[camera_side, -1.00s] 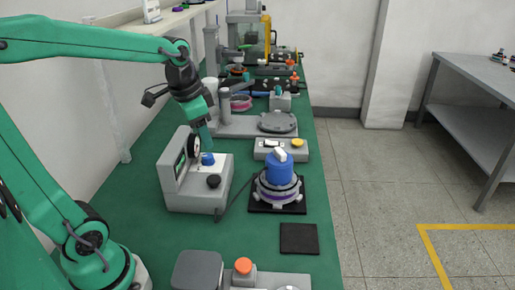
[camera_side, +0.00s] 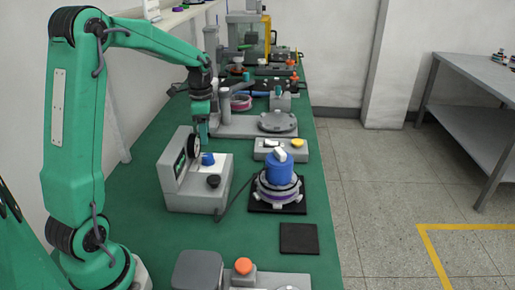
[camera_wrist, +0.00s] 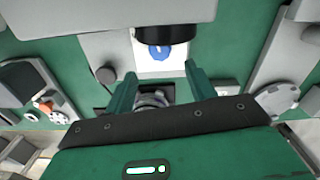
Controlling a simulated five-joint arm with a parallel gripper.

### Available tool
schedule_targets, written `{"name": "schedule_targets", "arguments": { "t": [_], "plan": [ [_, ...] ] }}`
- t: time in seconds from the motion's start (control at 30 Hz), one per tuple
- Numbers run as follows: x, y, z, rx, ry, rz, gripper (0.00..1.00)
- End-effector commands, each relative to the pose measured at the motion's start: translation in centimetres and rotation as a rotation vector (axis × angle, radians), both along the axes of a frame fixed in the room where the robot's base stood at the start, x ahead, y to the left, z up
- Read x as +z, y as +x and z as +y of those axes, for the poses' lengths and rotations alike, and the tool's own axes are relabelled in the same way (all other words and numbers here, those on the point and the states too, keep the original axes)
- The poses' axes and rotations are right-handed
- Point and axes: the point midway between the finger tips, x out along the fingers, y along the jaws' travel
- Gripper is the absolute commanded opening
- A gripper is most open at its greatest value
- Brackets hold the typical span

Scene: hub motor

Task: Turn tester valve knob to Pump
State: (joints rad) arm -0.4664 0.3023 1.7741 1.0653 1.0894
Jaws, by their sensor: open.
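The grey tester (camera_side: 196,195) stands on the green bench. It has a round dial (camera_side: 194,146) on its upright panel, a blue knob (camera_side: 207,159) on its top and a black knob (camera_side: 214,181) in front. I cannot read any Pump marking. My gripper (camera_side: 202,132) points down above and behind the tester, close to the dial and apart from the blue knob. In the wrist view my gripper (camera_wrist: 160,85) is open and empty, with the blue knob (camera_wrist: 160,53) ahead between its fingers, partly hidden by a black round part.
A hub motor with a blue top (camera_side: 279,168) sits on a black mat right of the tester. A grey box with a yellow button (camera_side: 297,142) is behind it. An empty dark square pad (camera_side: 299,238) lies in front. A grey stand with a round plate (camera_side: 277,122) is farther back.

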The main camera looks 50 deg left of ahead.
Motion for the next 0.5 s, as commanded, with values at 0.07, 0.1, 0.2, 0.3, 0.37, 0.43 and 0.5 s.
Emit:
{"name": "schedule_targets", "arguments": {
  "t": [0.07,0.1,0.2,0.3,0.37,0.43,0.5],
  "plan": [
    [0.0,0.0,0.0,0.000,0.000,0.000,0.55],
    [0.0,0.0,0.0,0.000,0.000,0.000,0.55],
    [-0.2,0.0,0.0,0.000,-0.001,0.001,0.55],
    [-0.7,0.0,0.0,0.000,-0.002,0.003,0.55],
    [-1.2,0.0,0.0,0.001,-0.002,0.003,0.55],
    [-1.8,0.0,0.0,0.001,-0.001,0.002,0.55],
    [-2.6,-0.1,0.0,0.001,-0.002,0.003,0.55]
  ]
}}
